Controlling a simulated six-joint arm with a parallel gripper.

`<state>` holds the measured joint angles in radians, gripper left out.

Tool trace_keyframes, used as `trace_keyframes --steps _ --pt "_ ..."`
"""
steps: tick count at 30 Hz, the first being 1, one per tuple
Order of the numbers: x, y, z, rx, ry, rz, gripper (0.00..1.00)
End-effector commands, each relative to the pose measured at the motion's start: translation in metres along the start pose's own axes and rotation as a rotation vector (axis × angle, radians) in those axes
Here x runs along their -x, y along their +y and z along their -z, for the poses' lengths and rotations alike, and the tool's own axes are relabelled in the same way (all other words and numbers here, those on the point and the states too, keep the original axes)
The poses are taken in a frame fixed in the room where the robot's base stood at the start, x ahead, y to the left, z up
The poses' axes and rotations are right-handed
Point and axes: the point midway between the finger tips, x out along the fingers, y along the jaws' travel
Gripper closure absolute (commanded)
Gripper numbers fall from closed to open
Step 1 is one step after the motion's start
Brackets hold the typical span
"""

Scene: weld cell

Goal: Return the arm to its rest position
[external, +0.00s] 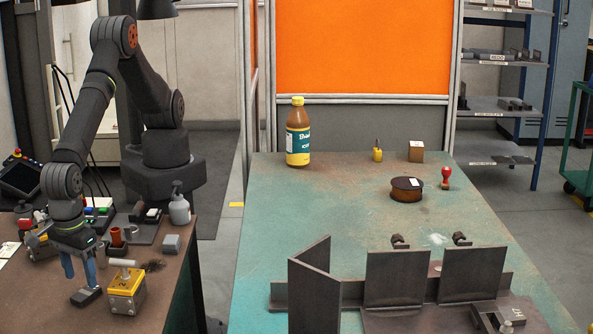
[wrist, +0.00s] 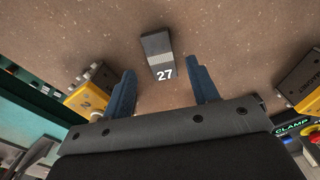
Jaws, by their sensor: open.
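My arm (external: 88,110) is bent over the brown table at the left, with the wrist pointing down. My gripper (external: 79,268) is low over this table, with its two blue fingers apart and nothing between them that I can see as gripped. In the wrist view my gripper (wrist: 160,66) also shows open. A dark grey block (external: 86,296) lies on the table just below the fingertips. In the wrist view the block (wrist: 156,48) has a light band and the number 27, and it lies ahead of the gap between the fingers. I cannot tell its exact clearance from the fingertips.
A yellow box with a handle (external: 126,292) stands close to the right of my gripper. The green table (external: 255,235) at the right holds steel plates (external: 398,278) and a brown bottle (external: 297,135).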

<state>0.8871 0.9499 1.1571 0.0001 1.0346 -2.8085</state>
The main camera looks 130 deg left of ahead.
Motion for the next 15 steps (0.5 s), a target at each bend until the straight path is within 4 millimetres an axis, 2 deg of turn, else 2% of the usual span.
trace_keyframes --steps 7,14,15 --pt "-0.005 0.0 0.0 0.0 0.001 0.0 0.46" --pt "-0.038 0.0 0.001 0.0 0.004 0.002 0.46" --pt "-0.032 0.0 -0.001 0.0 -0.003 0.0 0.46"
